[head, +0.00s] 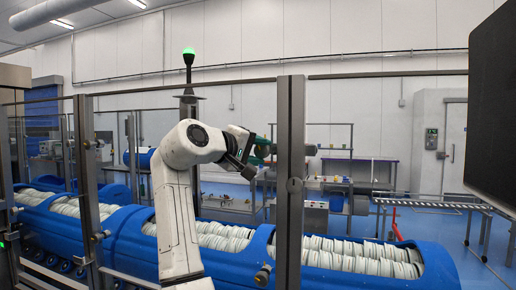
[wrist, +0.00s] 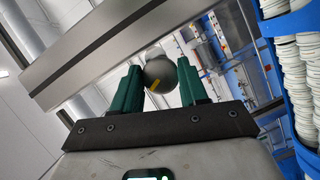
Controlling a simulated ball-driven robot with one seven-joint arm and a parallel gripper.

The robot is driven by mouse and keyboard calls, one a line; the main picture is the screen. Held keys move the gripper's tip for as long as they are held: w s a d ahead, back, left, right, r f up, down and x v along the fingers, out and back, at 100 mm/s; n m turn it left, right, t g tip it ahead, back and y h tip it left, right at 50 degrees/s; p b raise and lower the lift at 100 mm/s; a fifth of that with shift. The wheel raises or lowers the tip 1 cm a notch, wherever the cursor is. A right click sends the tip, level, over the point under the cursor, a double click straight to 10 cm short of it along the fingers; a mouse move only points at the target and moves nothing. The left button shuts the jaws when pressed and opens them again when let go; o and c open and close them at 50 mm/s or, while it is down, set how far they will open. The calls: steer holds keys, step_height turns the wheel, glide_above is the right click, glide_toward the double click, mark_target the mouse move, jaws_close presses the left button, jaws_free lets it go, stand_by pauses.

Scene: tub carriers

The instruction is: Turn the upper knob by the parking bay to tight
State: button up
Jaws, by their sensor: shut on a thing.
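The upper knob (wrist: 160,77) shows in the wrist view as a round grey knob with a yellow mark slanting across its face, beside a metal post (wrist: 130,42). My gripper (wrist: 158,80) has its green fingers on either side of the knob and is shut on it. In the head view my gripper (head: 262,149) is at the left side of the upright post (head: 291,120), and I cannot make out the held knob there. No scale or tight marking is readable.
Blue tub carriers (head: 125,238) filled with stacks of white discs run behind the posts. Another post (head: 87,165) stands at the left, with a rail along the top. A dark panel (head: 494,105) fills the upper right. A roller conveyor (head: 440,202) stands at the right.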

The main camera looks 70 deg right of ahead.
steer(key=m+t+y, duration=0.1)
steer(key=m, duration=0.2)
steer(key=shift+s+f+m+t+p, duration=0.1)
steer(key=shift+m+t+p, duration=0.2)
steer(key=shift+t+p, duration=0.1)
stand_by(0.4)
steer(key=o, duration=0.8)
steer(key=b+v, duration=0.2)
steer(key=v, duration=0.9)
steer(key=shift+d+b, duration=0.1)
steer(key=shift+b, duration=0.3)
